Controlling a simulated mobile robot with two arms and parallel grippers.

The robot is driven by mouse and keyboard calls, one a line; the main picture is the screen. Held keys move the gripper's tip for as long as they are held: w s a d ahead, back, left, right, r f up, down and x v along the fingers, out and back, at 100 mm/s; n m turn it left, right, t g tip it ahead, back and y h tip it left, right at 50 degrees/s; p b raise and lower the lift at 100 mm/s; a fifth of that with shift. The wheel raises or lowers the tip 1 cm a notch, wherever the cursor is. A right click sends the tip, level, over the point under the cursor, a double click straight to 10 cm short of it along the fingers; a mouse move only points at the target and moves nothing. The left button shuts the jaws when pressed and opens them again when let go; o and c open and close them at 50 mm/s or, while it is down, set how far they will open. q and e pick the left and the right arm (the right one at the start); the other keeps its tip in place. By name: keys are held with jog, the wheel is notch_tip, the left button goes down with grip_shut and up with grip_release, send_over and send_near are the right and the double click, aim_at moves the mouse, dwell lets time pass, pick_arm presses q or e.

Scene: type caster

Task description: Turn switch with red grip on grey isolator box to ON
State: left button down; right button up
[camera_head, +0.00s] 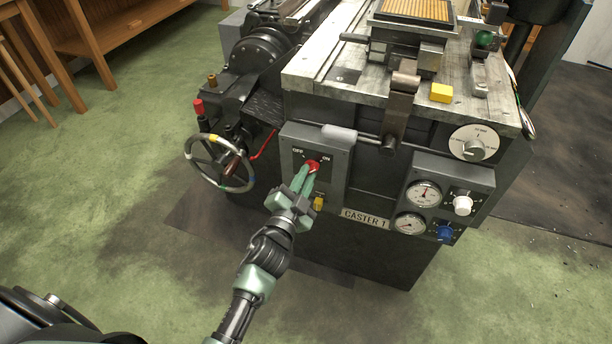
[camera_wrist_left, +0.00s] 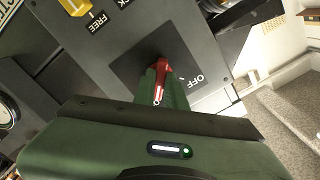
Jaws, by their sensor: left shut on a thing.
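The grey isolator box (camera_head: 338,183) is on the front of the caster, with a dark plate lettered OFF on the left and ON on the right. Its red grip (camera_head: 313,166) sits between and just below these words. My left gripper (camera_head: 304,180) reaches up from below and is shut on the red grip. In the left wrist view, the red grip (camera_wrist_left: 162,67) shows between the green fingers, with a white line on it. OFF reads to its right there; ON is not visible there. I cannot tell exactly where the grip points. My right gripper is not in view.
A handwheel (camera_head: 222,178) and a red-knobbed lever (camera_head: 198,107) stand left of the box. A yellow part (camera_head: 319,203) is just below the grip. Gauges (camera_head: 423,194) and knobs are on a panel at right. The green floor in front is clear.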

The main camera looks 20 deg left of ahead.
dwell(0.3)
pick_arm(q)
jog(key=c, duration=1.5)
grip_release()
jog(key=shift+o, duration=0.2)
jog(key=shift+s, duration=0.1)
jog(key=s, duration=0.7)
jog(key=shift+s, duration=0.35)
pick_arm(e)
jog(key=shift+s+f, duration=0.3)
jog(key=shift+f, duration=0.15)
pick_arm(q)
jog(key=shift+a, duration=0.1)
